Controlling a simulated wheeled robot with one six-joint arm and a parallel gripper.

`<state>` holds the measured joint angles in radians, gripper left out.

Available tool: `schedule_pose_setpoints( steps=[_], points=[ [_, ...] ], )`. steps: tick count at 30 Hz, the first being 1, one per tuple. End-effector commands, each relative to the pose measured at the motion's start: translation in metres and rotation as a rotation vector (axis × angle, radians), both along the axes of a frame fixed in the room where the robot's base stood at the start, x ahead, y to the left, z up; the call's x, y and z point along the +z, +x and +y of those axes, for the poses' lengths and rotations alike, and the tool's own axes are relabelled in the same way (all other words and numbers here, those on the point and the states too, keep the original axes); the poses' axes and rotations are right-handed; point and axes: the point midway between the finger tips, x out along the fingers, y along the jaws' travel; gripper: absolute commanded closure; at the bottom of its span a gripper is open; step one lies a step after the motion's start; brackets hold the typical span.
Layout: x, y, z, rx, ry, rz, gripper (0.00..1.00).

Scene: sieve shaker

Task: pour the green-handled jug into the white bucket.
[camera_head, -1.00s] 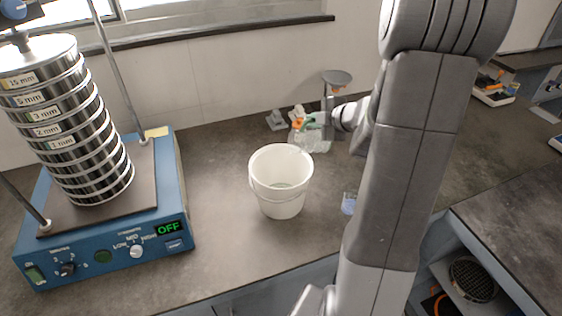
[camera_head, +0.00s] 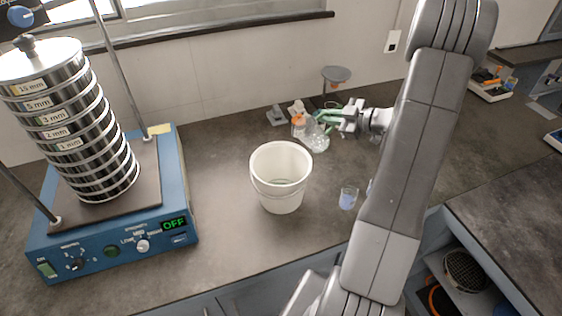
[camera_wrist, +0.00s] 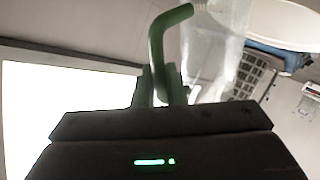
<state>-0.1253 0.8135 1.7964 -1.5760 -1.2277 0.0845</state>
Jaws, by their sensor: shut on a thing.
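The green-handled jug (camera_head: 313,137) is clear and tilted over, with its body to the left of its handle, behind and to the right of the white bucket. My gripper (camera_head: 347,118) is shut on its green handle. In the wrist view the handle (camera_wrist: 168,38) stands between the fingers, and the clear body (camera_wrist: 213,50) is beside it. The white bucket (camera_head: 267,185) stands upright on the bench with its handle hanging at the front.
A sieve shaker (camera_head: 110,255) with a tall stack of sieves (camera_head: 70,120) stands at the left. A small beaker with bluish contents (camera_head: 348,198) is right of the bucket. An orange-topped item (camera_head: 298,122) and a grey-topped stand (camera_head: 336,76) are behind the jug.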

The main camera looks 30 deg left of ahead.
Motion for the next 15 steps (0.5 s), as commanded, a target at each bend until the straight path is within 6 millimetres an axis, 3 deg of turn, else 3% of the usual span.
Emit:
schedule_pose_setpoints(
  steps=[10, 15],
  points=[
    [-0.027, 0.022, -0.014, -0.002, 0.115, 0.181, 1.00],
    [-0.053, 0.031, -0.019, -0.002, 0.171, 0.269, 1.00]
  ],
)
